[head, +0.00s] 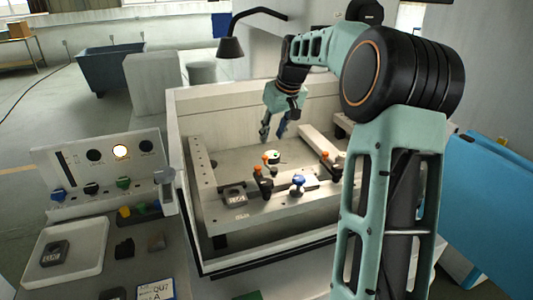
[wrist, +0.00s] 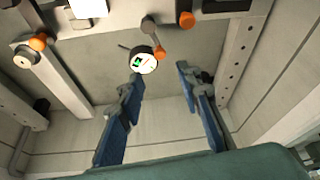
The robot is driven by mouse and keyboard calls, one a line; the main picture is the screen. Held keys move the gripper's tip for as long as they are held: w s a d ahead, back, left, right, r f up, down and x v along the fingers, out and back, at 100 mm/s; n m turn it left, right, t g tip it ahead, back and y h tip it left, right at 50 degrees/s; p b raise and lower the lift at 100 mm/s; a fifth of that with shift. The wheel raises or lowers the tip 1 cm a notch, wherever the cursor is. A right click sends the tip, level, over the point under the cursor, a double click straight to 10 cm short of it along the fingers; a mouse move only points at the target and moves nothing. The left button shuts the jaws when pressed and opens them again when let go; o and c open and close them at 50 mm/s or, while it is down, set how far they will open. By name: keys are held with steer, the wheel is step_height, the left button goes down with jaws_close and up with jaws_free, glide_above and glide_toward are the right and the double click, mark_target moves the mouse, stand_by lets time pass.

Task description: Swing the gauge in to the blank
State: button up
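The gauge (head: 274,157) is a small round dial with a white face and a green mark, beside orange knobs at the machine's clamping frame. It also shows in the wrist view (wrist: 143,63), just ahead of the left finger. My gripper (head: 273,134) is open and empty, above and behind the gauge. In the wrist view my gripper (wrist: 160,80) has its blue fingers wide apart, with nothing between them. I cannot tell whether the left finger touches the gauge. A dark square block (head: 235,196) sits on the front rail; whether it is the blank is unclear.
The machine tub (head: 188,115) has raised walls around the frame. A white tray (head: 88,279) holds another dark block (head: 54,252). The tub floor behind the gauge is clear.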

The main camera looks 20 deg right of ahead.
mark_target(265, 156)
steer(key=x, duration=1)
steer(key=shift+s+p, duration=0.1)
steer(key=shift+p, duration=0.2)
jaws_close()
